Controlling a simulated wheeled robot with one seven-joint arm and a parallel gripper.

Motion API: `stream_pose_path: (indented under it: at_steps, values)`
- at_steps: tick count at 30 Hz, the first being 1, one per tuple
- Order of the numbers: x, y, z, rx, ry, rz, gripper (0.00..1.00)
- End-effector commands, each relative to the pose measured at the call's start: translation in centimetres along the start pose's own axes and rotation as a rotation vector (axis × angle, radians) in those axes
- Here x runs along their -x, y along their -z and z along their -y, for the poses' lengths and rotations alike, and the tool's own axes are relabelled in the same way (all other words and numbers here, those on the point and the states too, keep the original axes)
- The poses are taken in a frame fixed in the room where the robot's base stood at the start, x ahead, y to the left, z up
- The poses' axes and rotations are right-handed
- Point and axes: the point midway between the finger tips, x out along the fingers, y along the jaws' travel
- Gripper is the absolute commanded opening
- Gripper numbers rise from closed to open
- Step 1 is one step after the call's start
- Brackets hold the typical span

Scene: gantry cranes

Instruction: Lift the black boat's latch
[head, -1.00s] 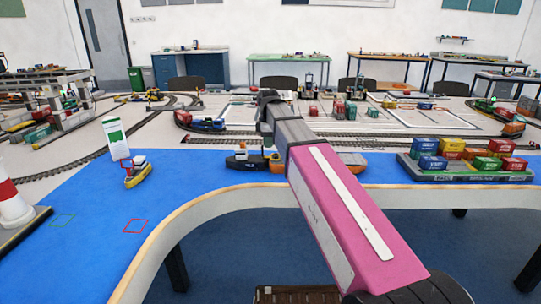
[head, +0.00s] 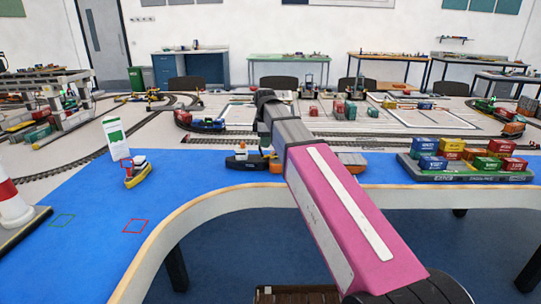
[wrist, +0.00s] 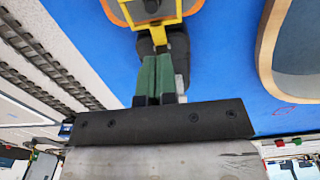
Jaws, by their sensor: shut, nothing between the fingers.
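The black boat (head: 246,162) floats on the blue table area in the head view, left of the end of my arm. It has a dark hull with small white lettering and a small white and orange top. My gripper (head: 265,142) points down over its right end. In the wrist view the green fingers of my gripper (wrist: 160,62) are together, with nothing seen between them. Dark rounded parts show right by the fingertips; I cannot tell whether they touch. I cannot make out the latch.
An orange boat (head: 352,159) lies just right of the black boat, partly behind my arm; its orange-rimmed end with a yellow frame (wrist: 178,12) shows in the wrist view. A container barge (head: 470,174) is at the right, a small yellow boat (head: 138,177) at the left.

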Motion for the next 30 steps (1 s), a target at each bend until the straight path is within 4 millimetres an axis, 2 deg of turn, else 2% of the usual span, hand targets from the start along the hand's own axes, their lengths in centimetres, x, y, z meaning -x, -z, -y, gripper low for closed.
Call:
stream_pose_path:
  at_steps: [30]
  values:
    - [-1.3, 2.6, 0.0, 0.000, 0.000, 0.000, 0.00]
